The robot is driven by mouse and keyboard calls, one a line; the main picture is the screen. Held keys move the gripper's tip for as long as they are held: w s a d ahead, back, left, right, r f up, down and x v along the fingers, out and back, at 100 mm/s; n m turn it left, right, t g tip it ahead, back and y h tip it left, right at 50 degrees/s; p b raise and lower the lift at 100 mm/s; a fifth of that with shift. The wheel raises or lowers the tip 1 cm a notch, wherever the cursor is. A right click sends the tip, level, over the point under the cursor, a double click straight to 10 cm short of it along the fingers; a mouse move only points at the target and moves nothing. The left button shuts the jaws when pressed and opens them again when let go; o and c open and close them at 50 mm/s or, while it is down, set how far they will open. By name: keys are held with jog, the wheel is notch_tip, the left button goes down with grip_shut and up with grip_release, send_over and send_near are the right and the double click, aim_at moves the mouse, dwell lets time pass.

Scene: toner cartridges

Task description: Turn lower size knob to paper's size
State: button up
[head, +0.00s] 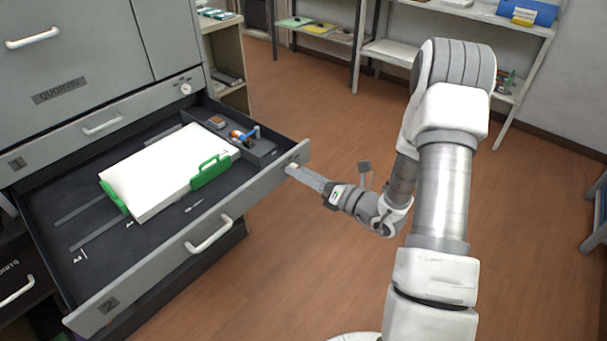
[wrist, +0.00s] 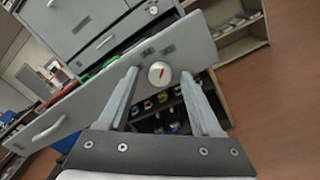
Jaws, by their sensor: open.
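The lower size knob (wrist: 159,73) is a round white dial with a small red mark, on the front of the open lower drawer near its right end. My gripper (wrist: 160,92) is open and empty, facing that drawer front. In the wrist view its fingers appear on either side of the knob; contact cannot be told. In the head view my gripper (head: 297,173) reaches the drawer's right end and largely hides the knob. White paper (head: 160,172) lies in the drawer between green guides (head: 210,170). An "A3" mark shows on the drawer floor; other marks are too small to read.
The upper drawer, marked 1, is shut and has its own white knob (head: 185,88). The lower drawer's handle (head: 208,236) sticks out left of my gripper. A grey tray (head: 262,148) with small items sits inside the drawer. Open wooden floor lies to the right.

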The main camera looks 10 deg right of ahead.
grip_shut()
dwell(0.5)
jog(key=n+b, duration=0.3)
jog(key=n, duration=0.6)
jog(key=shift+s+h, duration=0.1)
jog(key=shift+h, duration=0.2)
jog(key=shift+n, duration=0.4)
grip_release()
